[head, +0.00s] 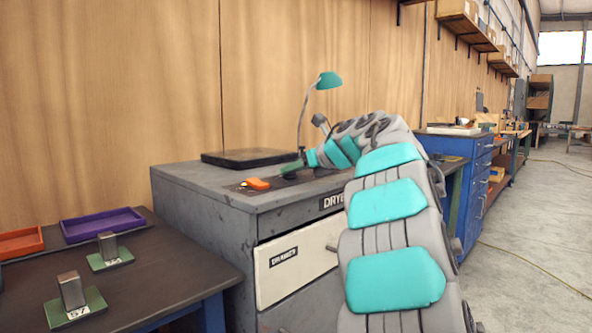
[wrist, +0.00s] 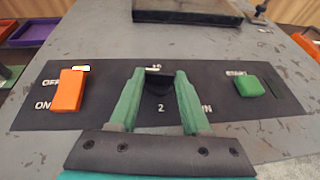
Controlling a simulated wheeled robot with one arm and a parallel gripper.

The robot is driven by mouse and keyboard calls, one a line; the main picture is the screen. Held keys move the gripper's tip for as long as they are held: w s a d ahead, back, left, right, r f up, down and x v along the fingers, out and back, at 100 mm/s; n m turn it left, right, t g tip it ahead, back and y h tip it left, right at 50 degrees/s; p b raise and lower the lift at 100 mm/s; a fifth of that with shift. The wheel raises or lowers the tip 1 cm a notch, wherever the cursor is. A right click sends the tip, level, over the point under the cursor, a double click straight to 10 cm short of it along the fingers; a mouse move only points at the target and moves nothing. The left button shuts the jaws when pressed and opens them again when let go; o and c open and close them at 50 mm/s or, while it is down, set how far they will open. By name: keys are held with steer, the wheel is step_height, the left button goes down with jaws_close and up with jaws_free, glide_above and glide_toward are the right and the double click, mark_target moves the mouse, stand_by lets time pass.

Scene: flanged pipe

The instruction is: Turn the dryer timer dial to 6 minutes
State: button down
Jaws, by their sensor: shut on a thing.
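The dryer timer dial (wrist: 157,84) is a small black knob on the dark control panel (wrist: 225,110) in the wrist view. A white "2" shows below it, and a partly covered number that looks like 10 shows above it. My gripper (wrist: 161,73) has its two green fingers shut on the dial, one on each side. Which number the dial points to cannot be told, and the marks at its sides are hidden by the fingers. In the head view, my gripper (head: 293,167) reaches down to the dryer top (head: 205,183), and the dial is not clearly visible there.
An orange switch (wrist: 69,90) marked OFF and ON lies left of the dial. A green START button (wrist: 249,86) lies to the right. A black slab (head: 250,158) and a teal lamp (head: 329,80) stand behind. A table with trays (head: 102,224) is at left.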

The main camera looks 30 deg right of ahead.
steer(key=shift+a+r+m+h, duration=0.1)
steer(key=shift+a+m+h, duration=0.15)
steer(key=shift+m+h, duration=0.95)
steer(key=shift+a+m+h, duration=0.2)
steer(key=shift+m+h, duration=0.8)
steer(key=shift+h, duration=0.4)
steer(key=shift+c, duration=1.8)
jaws_free()
steer(key=shift+b+v, duration=0.3)
steer(key=shift+v, duration=3.6)
